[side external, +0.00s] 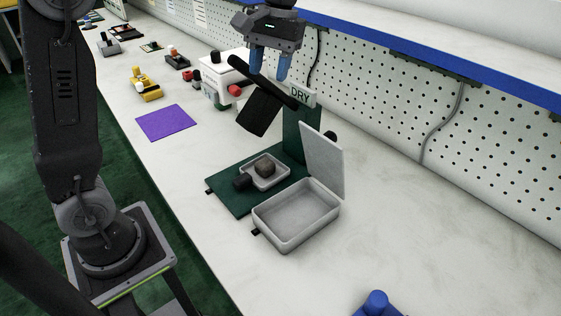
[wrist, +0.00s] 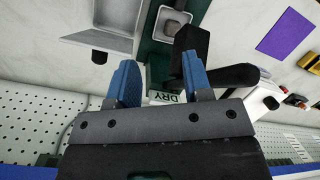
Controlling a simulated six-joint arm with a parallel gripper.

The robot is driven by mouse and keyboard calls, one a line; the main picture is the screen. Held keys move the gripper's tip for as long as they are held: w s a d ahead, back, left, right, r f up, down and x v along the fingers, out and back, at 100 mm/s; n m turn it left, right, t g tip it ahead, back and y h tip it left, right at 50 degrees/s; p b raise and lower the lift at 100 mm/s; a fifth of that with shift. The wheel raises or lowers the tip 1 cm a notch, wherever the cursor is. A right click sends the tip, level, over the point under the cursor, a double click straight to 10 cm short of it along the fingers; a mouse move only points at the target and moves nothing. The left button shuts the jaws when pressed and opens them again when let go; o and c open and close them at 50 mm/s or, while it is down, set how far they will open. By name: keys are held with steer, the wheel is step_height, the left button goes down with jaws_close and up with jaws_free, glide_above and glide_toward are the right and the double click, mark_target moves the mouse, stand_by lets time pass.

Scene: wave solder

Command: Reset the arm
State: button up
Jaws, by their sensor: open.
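My gripper (side external: 269,66) has blue fingers and hangs above the back of the bench, near the pegboard wall. Its fingers are apart in the wrist view (wrist: 160,85), with nothing seen held between them. Just below it in the side view is a black paddle-like part with a long bar (side external: 264,108), tilted, close to the DRY sign (side external: 302,96). The black part also shows beside the right finger in the wrist view (wrist: 197,45). I cannot tell whether the finger touches it.
A green base (side external: 228,198) carries a small tray (side external: 285,178) with a dark block (side external: 265,167). An open grey box (side external: 297,213) with a raised lid (side external: 322,162) stands in front. A purple mat (side external: 166,123) lies left.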

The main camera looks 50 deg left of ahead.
steer(key=s+d+f+m+t, duration=0.1)
steer(key=s+f+m+t, duration=0.2)
steer(key=s, duration=0.6)
steer(key=s+d+f+m+t, duration=0.2)
steer(key=s+m+t, duration=0.1)
steer(key=s, duration=0.6)
steer(key=shift+f+t, duration=0.4)
steer(key=shift+t, duration=0.5)
